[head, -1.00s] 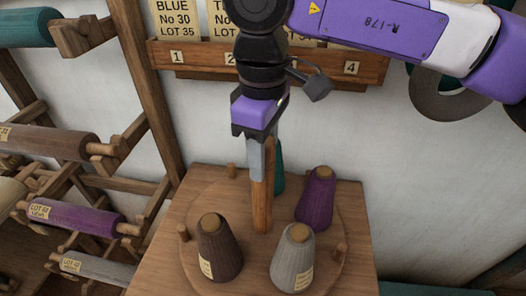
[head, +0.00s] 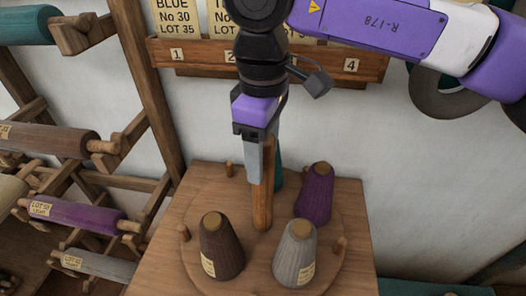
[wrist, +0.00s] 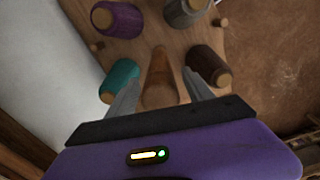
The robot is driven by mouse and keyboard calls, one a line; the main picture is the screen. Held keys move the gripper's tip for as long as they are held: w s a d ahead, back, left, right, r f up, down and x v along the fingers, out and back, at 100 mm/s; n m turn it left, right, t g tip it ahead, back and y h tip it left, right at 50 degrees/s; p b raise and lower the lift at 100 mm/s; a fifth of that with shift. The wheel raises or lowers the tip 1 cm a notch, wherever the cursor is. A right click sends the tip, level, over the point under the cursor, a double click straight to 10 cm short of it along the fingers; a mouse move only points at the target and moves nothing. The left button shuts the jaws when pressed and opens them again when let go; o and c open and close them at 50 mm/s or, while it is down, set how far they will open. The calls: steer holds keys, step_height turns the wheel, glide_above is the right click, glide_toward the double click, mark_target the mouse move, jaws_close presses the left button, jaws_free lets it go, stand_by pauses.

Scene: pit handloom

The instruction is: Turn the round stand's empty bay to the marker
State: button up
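The round stand (head: 202,206) is a wooden disc on a square wooden top, with a tall central post (head: 264,190). It carries a brown cone (head: 222,248) front left, a grey cone (head: 294,258) front right, a purple cone (head: 315,195) right and a teal cone (head: 279,168) behind the post, partly hidden. The disc's back-left part, between brown and teal, is bare. I cannot make out the marker. My gripper (head: 254,180) points down at the post; the wrist view shows its fingers (wrist: 160,92) apart on either side of the post (wrist: 160,70). Contact is unclear.
Short pegs, such as one at the left (head: 184,233) and one at the right (head: 341,246), stand up around the disc. A rack of yarn rolls (head: 85,220) is at the left. A numbered card holder (head: 200,58) hangs on the wall behind.

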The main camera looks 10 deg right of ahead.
steer(key=shift+r, duration=3.9)
steer(key=shift+c, duration=0.4)
